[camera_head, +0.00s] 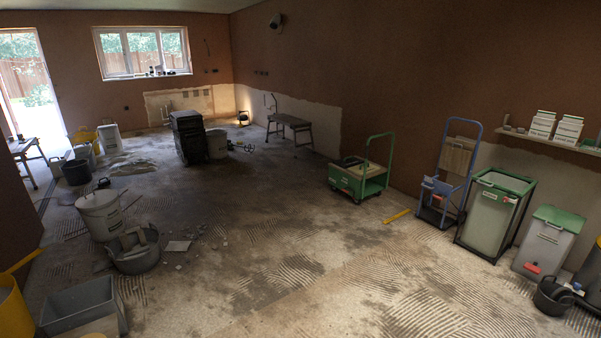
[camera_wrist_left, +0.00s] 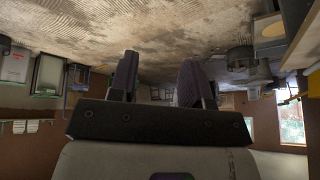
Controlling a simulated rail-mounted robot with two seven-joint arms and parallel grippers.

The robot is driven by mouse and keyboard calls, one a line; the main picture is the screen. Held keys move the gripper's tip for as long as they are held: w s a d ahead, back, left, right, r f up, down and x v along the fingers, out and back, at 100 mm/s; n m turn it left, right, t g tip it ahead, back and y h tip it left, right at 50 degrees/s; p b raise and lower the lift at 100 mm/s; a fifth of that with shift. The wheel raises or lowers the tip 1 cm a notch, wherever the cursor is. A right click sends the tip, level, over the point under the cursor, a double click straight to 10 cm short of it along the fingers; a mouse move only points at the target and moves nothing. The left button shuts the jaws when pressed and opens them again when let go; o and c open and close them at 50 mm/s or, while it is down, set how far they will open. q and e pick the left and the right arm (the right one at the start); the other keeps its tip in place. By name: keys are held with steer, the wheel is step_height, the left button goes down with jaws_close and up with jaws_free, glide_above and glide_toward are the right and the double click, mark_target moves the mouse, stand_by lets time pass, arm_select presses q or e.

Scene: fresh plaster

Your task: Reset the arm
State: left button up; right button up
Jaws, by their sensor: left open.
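My left gripper (camera_wrist_left: 158,78) shows in the left wrist view, with its two dark fingers standing apart and nothing between them. That view is upside down, with the floor at the top and the room's far side behind the fingers. The gripper touches nothing that I can see. Neither arm shows in the head view, and my right gripper is in no view.
The middle of the dusty floor (camera_head: 250,250) is clear. A green cart (camera_head: 372,183), a blue hand truck (camera_head: 446,185) and green-topped bins (camera_head: 492,218) line the right wall. Buckets (camera_head: 100,217) and a grey tub (camera_head: 82,306) stand on the left. A dark stack (camera_head: 190,138) stands farther back.

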arm_select(q)
steer(key=s+f+g+p, duration=0.1)
steer(key=s+f+g, duration=0.15)
steer(key=s, duration=0.45)
step_height(320, 180, up, 28)
steer(key=p, duration=2.8)
steer(key=shift+w+d+t, duration=0.25)
steer(key=shift+w+t, duration=0.05)
steer(key=shift+t, duration=0.05)
